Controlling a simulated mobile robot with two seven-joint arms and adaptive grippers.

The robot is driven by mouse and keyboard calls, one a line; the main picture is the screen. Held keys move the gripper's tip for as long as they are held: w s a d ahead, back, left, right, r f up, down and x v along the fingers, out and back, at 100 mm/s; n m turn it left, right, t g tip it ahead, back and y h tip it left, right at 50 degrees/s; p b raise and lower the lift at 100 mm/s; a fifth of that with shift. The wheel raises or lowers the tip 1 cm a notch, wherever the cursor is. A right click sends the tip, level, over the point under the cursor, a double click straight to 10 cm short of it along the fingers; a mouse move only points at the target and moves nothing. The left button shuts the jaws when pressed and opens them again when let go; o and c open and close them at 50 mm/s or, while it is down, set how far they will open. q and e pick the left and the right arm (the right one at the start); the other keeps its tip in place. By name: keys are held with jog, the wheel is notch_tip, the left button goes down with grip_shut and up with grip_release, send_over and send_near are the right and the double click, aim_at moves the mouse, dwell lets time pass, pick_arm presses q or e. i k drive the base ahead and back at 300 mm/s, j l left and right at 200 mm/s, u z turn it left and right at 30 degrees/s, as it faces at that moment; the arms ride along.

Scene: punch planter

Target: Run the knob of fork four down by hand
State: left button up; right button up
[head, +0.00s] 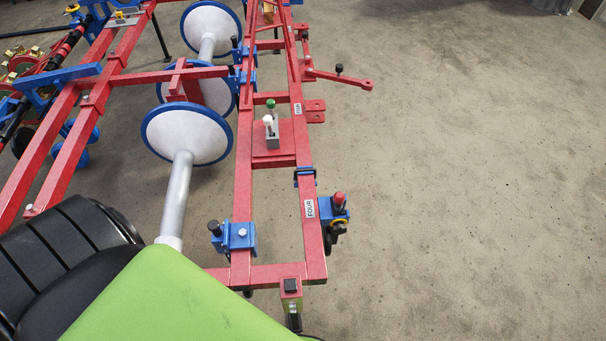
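A label reading FOUR (309,208) is on the red frame bar in the head view, right of centre. Just right of it a blue bracket (327,212) is fixed to the bar. A red-topped upright knob (339,201) stands on this bracket, with a yellow ring (341,222) and dark parts just below it. I cannot tell how far down the knob sits or whether it touches the bracket. Neither of my grippers is in view.
A blue clamp with a black knob (214,228) sits on the inner bar. Further up are a grey block with green- and white-tipped levers (271,125) and a red arm (340,78) sticking out right. White discs (187,132) stand left. Concrete floor (470,180) on the right is clear.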

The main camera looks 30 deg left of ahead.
aim_at(339, 229)
jog(key=i+l+u, duration=0.1)
jog(key=u, duration=0.3)
jog(key=l+u, duration=0.4)
jog(key=i+l+u, duration=0.1)
jog(key=u, duration=0.25)
jog(key=l+u, duration=0.25)
jog(key=u, duration=0.15)
jog(key=l+u, duration=0.1)
jog(key=l, duration=0.5)
jog(key=k+l+u, duration=0.15)
jog(key=l, duration=0.45)
jog(key=l+u, duration=0.1)
jog(key=l, duration=0.5)
jog(key=k, duration=0.05)
